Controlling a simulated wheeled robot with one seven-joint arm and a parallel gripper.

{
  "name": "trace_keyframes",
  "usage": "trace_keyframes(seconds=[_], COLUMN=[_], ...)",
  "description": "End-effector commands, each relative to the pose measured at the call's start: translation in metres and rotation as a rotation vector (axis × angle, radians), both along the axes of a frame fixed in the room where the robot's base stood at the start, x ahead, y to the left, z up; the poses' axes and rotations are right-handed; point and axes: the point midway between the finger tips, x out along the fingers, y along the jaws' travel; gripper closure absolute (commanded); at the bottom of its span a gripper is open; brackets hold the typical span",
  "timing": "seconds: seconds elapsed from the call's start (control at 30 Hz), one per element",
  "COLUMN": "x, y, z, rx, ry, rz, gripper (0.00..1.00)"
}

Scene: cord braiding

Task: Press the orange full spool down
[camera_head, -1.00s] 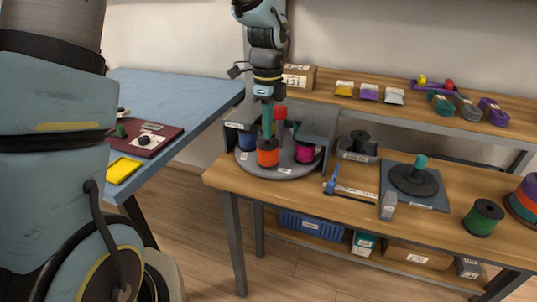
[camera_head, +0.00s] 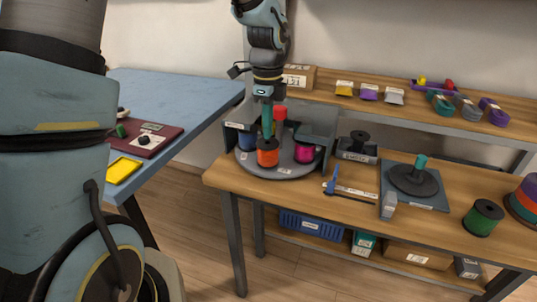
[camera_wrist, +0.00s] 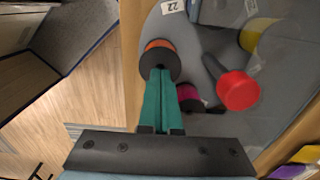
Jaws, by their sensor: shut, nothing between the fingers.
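The orange spool (camera_head: 267,158) stands upright on the round grey turntable (camera_head: 280,172), with a dark top flange; it also shows in the wrist view (camera_wrist: 160,46). My gripper (camera_head: 267,137) points straight down above it, its teal fingers shut and empty. In the wrist view the fingertips (camera_wrist: 160,72) overlap the spool's dark flange. They seem to be at or touching its top, but I cannot tell whether they press on it. The fingers hide part of the spool's top.
A magenta spool (camera_head: 304,153) and a blue spool (camera_head: 247,140) share the turntable. A red knob (camera_wrist: 238,91) stands close to the fingers. Grey housing walls (camera_head: 318,122) flank the turntable. A blue-handled tool (camera_head: 331,180) lies to the right on the bench.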

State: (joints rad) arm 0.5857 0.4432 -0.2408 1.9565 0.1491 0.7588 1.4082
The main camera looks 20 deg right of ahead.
Motion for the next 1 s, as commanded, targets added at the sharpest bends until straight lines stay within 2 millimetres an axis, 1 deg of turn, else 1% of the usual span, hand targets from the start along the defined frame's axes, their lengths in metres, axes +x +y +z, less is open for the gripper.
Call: trace_keyframes(seconds=[0.37, 1.0], x=[0.0, 0.0], y=[0.0, 0.0], z=[-0.002, -0.015], rx=[0.0, 0.0], ry=[0.0, 0.0], rz=[0.0, 0.0], gripper=[1.0, 1.0])
